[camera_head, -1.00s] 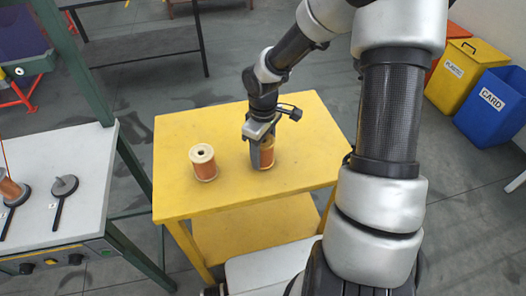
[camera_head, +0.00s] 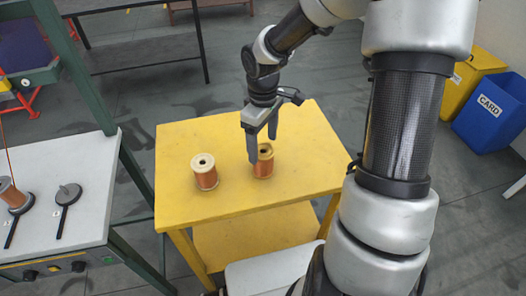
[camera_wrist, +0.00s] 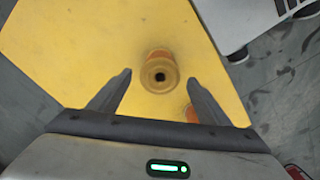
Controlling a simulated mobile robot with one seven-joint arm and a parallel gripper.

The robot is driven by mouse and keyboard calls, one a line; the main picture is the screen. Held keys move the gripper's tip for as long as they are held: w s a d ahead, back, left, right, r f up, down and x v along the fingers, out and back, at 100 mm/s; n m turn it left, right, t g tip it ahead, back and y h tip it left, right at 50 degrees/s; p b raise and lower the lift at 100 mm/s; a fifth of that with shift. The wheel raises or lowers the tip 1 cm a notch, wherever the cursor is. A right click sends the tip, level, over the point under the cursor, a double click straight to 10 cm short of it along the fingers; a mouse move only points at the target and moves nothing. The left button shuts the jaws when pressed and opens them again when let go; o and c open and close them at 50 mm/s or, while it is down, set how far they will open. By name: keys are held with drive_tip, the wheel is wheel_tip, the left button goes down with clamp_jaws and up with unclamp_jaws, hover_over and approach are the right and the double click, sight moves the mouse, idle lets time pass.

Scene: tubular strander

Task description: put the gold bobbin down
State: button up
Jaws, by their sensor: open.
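The gold bobbin (camera_head: 264,163), wound with copper-coloured wire and with a gold flange, stands upright on the yellow table (camera_head: 300,128). My gripper (camera_head: 262,149) is open and empty, pointing down just above and behind it. In the wrist view the gold bobbin (camera_wrist: 160,76) shows from above, a little beyond the gap between my open fingertips (camera_wrist: 158,82). The left finger slightly overlaps its edge in the head view; I cannot tell whether they touch.
A machine with a white top (camera_head: 95,205) is at left. Bins, including a blue one (camera_head: 490,115), stand at right.

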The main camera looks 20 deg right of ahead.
drive_tip(key=shift+r, duration=2)
drive_tip(key=shift+p, duration=0.3)
